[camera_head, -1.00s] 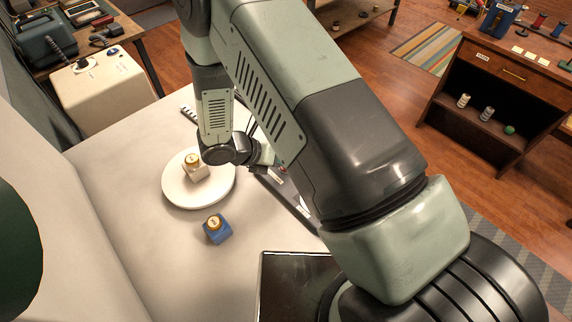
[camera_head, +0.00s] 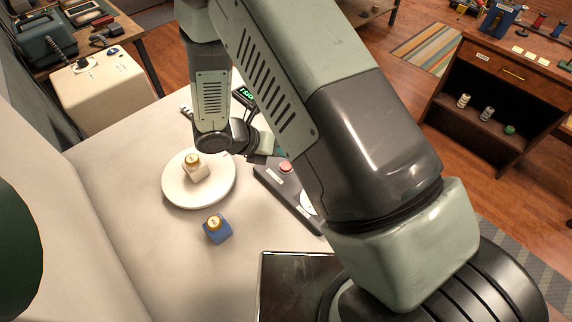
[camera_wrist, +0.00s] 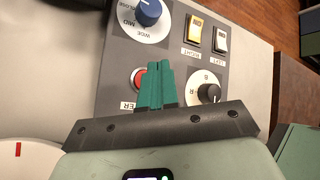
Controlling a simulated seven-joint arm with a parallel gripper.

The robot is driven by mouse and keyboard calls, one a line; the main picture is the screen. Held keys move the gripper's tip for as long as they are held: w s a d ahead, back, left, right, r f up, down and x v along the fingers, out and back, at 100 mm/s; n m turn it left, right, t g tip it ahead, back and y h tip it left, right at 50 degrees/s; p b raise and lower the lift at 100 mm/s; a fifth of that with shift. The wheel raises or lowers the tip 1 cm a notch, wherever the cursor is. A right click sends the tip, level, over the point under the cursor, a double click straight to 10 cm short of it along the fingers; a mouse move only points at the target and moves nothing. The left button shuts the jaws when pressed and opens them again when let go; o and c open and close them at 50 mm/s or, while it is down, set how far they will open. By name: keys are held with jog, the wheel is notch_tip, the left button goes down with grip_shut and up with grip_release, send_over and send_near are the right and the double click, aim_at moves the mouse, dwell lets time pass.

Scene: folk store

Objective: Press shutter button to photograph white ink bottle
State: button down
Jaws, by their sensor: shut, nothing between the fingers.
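The white ink bottle (camera_head: 196,168) with a gold cap stands on the round white turntable (camera_head: 172,190). A dark control panel (camera_head: 268,183) lies to its right, with a round red button (camera_head: 286,168). In the wrist view, the red button (camera_wrist: 138,77) sits beside a label partly hidden by my gripper, ending in "ER". My gripper (camera_wrist: 159,67) has its green fingers shut and empty, over the panel and partly overlapping the button's right edge. In the head view, the button's top is uncovered, and the fingers are mostly hidden by my arm.
A blue ink bottle (camera_head: 217,229) stands in front of the turntable. The panel also carries a blue knob (camera_wrist: 148,12), a yellow switch (camera_wrist: 194,33), a white switch (camera_wrist: 221,40) and a black knob (camera_wrist: 208,92). A green-lit display (camera_head: 245,94) stands behind.

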jog(key=shift+r, duration=1.35)
jog(key=s+d+r+m+g+y, duration=0.1)
jog(key=s+d+r+m, duration=0.1)
jog(key=d+r+m, duration=0.65)
jog(key=s+d+r+m+g+y, duration=0.1)
jog(key=r+m, duration=0.5)
jog(key=r, duration=0.7)
jog(key=s+d+r+m+t+y, duration=0.3)
jog(key=s+r+m+y, duration=0.3)
jog(key=s+r+m, duration=0.7)
jog(key=shift+s+d+m, duration=0.7)
jog(key=shift+s+m, duration=0.7)
jog(key=shift+m, duration=0.85)
jog(key=shift+r, duration=0.1)
